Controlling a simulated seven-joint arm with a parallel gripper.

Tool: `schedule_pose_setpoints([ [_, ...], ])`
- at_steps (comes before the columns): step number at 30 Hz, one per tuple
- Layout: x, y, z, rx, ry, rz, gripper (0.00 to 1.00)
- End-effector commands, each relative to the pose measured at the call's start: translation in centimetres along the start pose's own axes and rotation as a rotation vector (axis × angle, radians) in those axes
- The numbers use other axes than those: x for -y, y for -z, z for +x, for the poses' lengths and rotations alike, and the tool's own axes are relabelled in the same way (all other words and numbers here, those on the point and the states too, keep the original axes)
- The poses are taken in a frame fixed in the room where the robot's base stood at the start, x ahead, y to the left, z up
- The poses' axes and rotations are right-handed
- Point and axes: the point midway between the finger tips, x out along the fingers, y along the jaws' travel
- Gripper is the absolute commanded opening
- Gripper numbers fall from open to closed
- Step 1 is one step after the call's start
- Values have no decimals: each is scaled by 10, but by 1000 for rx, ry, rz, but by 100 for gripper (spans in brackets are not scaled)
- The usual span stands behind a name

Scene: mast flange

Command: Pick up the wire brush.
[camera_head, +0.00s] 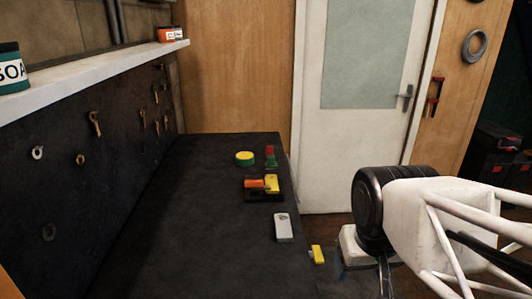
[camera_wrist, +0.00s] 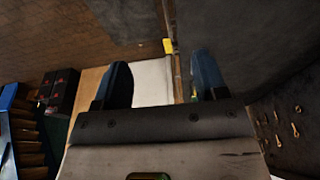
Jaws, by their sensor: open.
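My gripper (camera_wrist: 160,80) shows in the wrist view with its two dark blue fingers wide apart and nothing between them. In the head view, my arm is at the right, beyond the right edge of the dark bench (camera_head: 190,230). No bristles can be made out, so I cannot tell for sure which object is the wire brush. A small yellow object (camera_head: 317,254) lies at the bench's right edge, left of my arm. A yellow piece (camera_wrist: 168,46) also shows ahead of the fingers in the wrist view, apart from them.
A pale grey block (camera_head: 284,228) lies near the bench edge. Behind it are an orange piece (camera_head: 254,183) and a yellow piece (camera_head: 272,183) on a dark holder, a yellow-green round item (camera_head: 245,158) and a red-green item (camera_head: 270,157). The bench's left part is clear.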

Motion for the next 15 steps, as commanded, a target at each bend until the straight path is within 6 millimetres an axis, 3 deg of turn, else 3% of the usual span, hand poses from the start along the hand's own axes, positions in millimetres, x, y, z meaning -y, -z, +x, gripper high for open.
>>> schedule_pose_setpoints([
  [8,1,41,-13,12,2,-66,66],
  [15,4,99,-28,25,5,-160,66],
])
